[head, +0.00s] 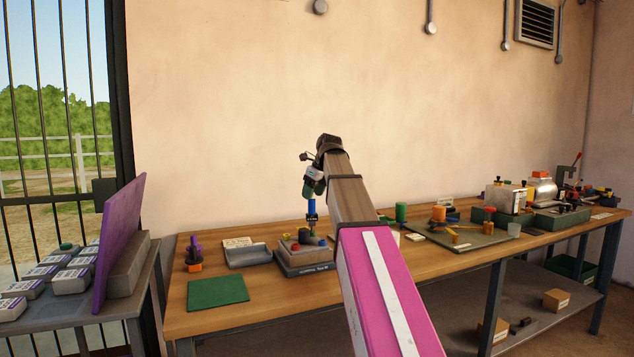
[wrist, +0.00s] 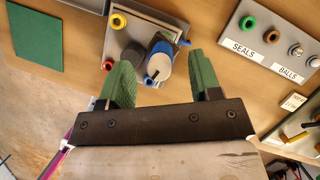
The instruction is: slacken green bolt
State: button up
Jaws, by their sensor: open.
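My gripper (head: 313,187) is held above the workbench, pointing down, with its green fingers apart. In the wrist view my gripper (wrist: 163,74) is open. A blue upright piece (head: 311,207) shows just below the fingers in the head view. In the wrist view a round pale top with blue at its side (wrist: 160,66) appears between the fingers; I cannot tell whether they touch it. Below stands a grey block fixture (head: 296,256), also in the wrist view (wrist: 138,32), with small coloured parts on it. I cannot pick out a green bolt with certainty.
A green mat (head: 218,292) lies left of the fixture on the wooden bench (head: 270,311). A labelled tray (wrist: 268,48) with rings and balls is to the right in the wrist view. A purple panel (head: 118,240) stands on the left table.

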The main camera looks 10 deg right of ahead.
jog(key=shift+x, duration=1.8)
grip_shut()
jog(key=shift+r, duration=0.65)
jog(key=shift+r, duration=1.4)
